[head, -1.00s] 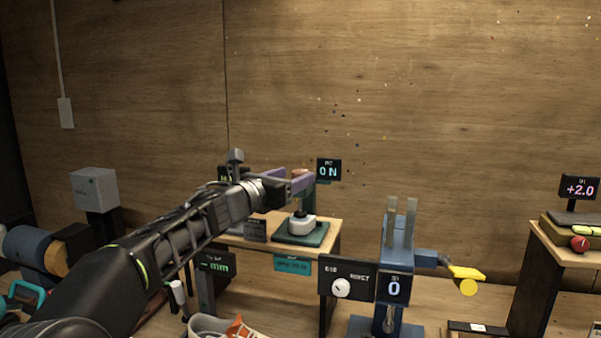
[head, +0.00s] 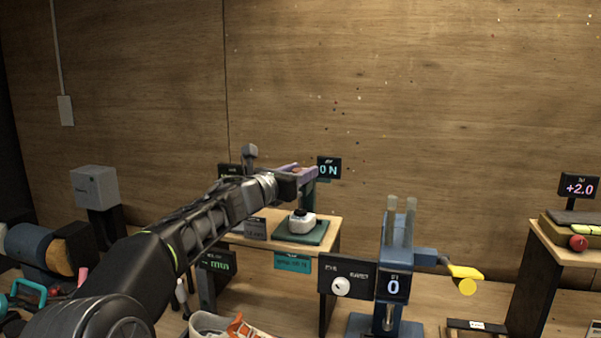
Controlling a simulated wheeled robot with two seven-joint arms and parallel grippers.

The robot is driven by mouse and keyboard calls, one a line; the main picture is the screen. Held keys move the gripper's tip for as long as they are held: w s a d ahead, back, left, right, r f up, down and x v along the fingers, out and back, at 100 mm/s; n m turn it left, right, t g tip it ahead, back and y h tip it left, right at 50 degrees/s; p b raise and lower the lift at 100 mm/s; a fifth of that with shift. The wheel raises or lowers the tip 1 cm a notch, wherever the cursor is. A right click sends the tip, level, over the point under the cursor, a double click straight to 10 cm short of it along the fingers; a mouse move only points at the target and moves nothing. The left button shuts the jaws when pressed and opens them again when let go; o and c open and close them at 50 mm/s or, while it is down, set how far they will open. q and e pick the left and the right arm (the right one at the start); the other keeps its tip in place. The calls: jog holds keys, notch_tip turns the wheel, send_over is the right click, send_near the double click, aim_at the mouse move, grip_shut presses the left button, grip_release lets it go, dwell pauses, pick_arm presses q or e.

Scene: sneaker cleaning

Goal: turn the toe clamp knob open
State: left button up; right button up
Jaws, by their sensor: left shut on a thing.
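My left gripper (head: 297,172), with purple fingers, reaches in from the left over the clamp stand. It is shut on the brownish toe clamp knob (head: 298,169), which is mostly hidden between the fingers. Below the gripper, apart from it, a white block with a dark top (head: 302,223) sits on a green base (head: 288,236). A display reading "0 N" (head: 327,168) stands just right of the gripper. My right gripper is not in view.
The stand is a small wooden table (head: 333,238). A blue device with a "0" display (head: 394,287) and yellow lever (head: 466,272) stands to its right. A beige and orange sneaker (head: 205,323) is at the bottom.

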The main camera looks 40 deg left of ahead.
pick_arm(q)
grip_shut()
